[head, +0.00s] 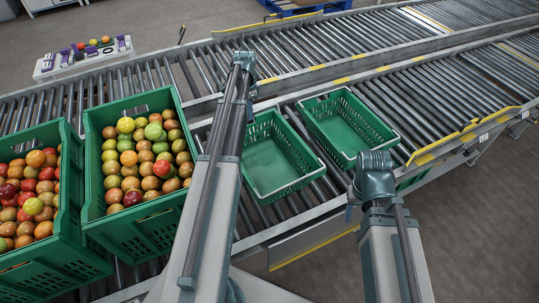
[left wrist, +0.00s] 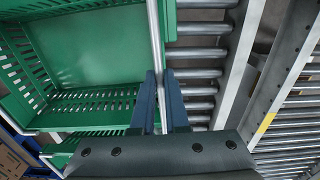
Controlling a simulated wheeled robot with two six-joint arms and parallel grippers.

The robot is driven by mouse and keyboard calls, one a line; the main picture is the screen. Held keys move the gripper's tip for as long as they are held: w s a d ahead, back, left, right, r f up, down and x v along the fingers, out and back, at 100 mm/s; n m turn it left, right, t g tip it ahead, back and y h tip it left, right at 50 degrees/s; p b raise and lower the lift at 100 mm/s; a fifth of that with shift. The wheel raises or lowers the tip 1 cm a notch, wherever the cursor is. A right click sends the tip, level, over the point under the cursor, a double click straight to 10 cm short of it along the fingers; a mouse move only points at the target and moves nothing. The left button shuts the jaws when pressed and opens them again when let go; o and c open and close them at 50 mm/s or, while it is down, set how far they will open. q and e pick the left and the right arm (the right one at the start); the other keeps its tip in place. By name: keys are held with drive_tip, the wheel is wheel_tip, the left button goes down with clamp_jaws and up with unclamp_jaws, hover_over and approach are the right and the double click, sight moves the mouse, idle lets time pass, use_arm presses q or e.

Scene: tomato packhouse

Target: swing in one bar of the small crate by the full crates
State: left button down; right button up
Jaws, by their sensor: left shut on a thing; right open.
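The small green crate (head: 285,183) by the full crates stands empty on the roller conveyor, partly hidden by my left arm. My left gripper (head: 250,92) is over its far left side, its fingertips hard to make out there. In the left wrist view the left gripper (left wrist: 161,78) is shut on a thin grey bar (left wrist: 155,30). The bar runs along one side of the green crate (left wrist: 85,45), whose inside is bare. My right gripper (head: 352,203) is open and empty in front of the second small crate, its fingers mostly hidden.
Two full green crates of tomatoes, one (head: 90,170) beside the small crate and one (head: 30,270) at the left edge. A second empty small crate (head: 350,127) stands to the right. Rollers (head: 440,95) beyond it are clear. A device with tomatoes (head: 85,57) stands at the back left.

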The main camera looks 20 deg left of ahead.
use_arm(q)
drive_tip(key=shift+s+d+r, duration=0.15)
drive_tip(key=shift+d, duration=0.05)
drive_tip(key=shift+s+d, duration=0.15)
drive_tip(key=shift+d, duration=0.05)
drive_tip(key=shift+s+d+r, duration=0.1)
drive_tip(key=shift+d, duration=0.1)
idle(0.3)
drive_tip(key=c, duration=0.8)
unclamp_jaws()
drive_tip(key=shift+r+p, duration=0.1)
drive_tip(key=shift+p, duration=0.2)
wheel_tip(320, 180, up, 6)
drive_tip(key=p, duration=0.6)
